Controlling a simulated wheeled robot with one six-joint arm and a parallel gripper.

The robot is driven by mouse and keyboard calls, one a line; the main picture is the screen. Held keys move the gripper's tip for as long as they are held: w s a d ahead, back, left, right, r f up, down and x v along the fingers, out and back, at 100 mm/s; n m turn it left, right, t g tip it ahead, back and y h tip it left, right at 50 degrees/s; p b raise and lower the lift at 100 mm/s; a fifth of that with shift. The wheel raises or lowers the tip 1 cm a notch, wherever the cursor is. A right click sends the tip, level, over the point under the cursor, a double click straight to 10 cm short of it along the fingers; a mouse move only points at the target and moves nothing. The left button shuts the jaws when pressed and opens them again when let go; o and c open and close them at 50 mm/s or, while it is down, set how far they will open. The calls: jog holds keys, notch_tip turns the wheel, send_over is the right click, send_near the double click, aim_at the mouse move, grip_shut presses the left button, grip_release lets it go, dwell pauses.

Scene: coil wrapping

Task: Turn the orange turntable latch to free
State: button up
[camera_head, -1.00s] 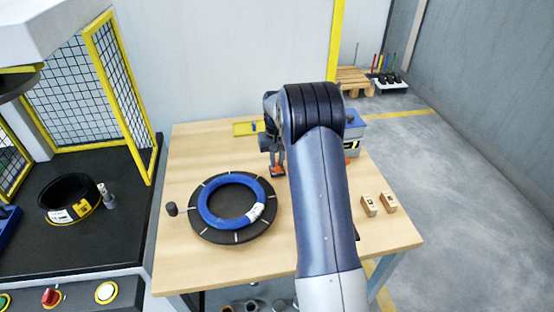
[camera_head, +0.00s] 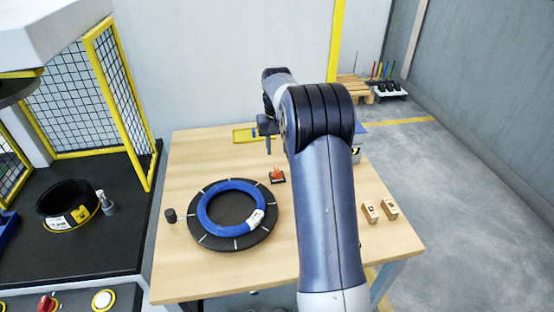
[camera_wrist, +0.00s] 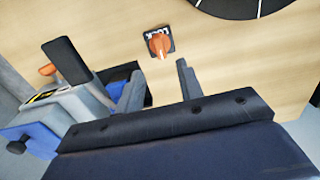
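The orange turntable latch (camera_head: 277,175) sits on a small dark base on the table, just right of the turntable's far edge. In the wrist view the orange latch knob (camera_wrist: 159,45) stands clear of the fingers, with partly covered white lettering beside it that looks like LOCK. The black turntable (camera_head: 205,236) carries a blue wrapped coil (camera_head: 205,213) with a white label. My gripper (camera_wrist: 160,70) has its two grey fingers apart with nothing between them. In the head view it is raised above and behind the latch, partly hidden by my arm.
A blue and grey device (camera_wrist: 88,105) with an orange handle stands beside the gripper. A dark cylinder (camera_head: 171,215) stands left of the turntable. A yellow tray (camera_head: 245,134) lies at the back.

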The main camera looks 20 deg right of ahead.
aim_at(277, 169)
notch_tip(277, 169, up, 3)
jog(key=shift+f, duration=0.2)
notch_tip(277, 169, down, 11)
jog(key=shift+r+p, duration=0.1)
jog(key=shift+p, duration=0.35)
dwell(0.4)
